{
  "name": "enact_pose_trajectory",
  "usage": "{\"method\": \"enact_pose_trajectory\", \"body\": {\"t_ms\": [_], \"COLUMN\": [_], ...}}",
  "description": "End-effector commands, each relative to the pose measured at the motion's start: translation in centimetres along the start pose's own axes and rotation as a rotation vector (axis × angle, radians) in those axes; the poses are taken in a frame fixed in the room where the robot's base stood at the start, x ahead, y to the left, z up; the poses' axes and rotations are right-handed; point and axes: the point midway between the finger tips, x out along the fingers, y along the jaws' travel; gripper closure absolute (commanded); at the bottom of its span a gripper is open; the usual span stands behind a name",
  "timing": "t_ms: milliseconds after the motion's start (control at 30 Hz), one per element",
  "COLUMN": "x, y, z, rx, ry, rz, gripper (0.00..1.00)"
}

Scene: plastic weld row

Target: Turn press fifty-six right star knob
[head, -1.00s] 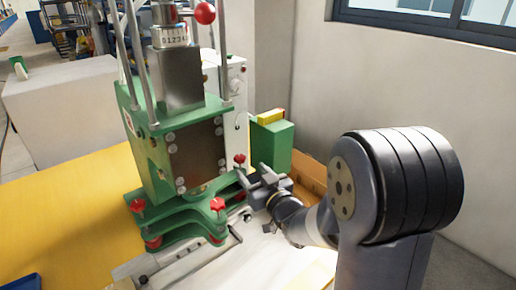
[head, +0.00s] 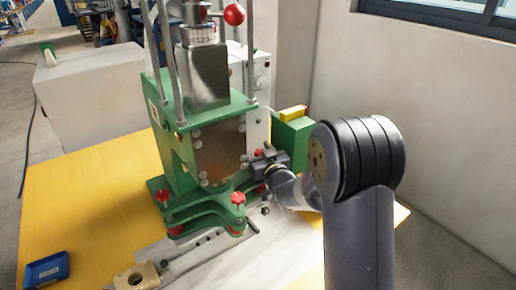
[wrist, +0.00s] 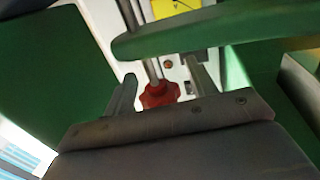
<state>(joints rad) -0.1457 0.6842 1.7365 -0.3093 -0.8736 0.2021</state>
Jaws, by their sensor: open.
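The green press (head: 205,150) stands on the table, with a counter and a red ball lever at its top. Red star knobs sit on its green base: one at the left (head: 163,196), one at the front (head: 238,198), and the right star knob (head: 258,153), partly hidden by my gripper. My gripper (head: 263,165) is at the press's right side, close to that knob. In the wrist view, a red star knob (wrist: 160,93) shows between the two spread fingers of my gripper (wrist: 160,88). The fingers look apart from it; contact is not clear.
A green box with a yellow top (head: 293,135) stands just behind my gripper. A green plate (wrist: 215,32) crosses the wrist view close to the right finger. A blue tray (head: 47,270) and a beige block (head: 136,277) lie at the front left. The yellow tabletop (head: 90,200) is mostly clear.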

Motion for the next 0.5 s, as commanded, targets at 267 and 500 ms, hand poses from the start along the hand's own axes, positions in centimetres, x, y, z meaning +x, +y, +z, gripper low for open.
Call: {"method": "enact_pose_trajectory", "body": {"t_ms": [267, 500], "x": [0.15, 0.13], "y": [0.0, 0.0], "z": [0.03, 0.01], "rx": [0.0, 0.0], "ry": [0.0, 0.0], "rz": [0.0, 0.0], "gripper": [0.46, 0.65]}}
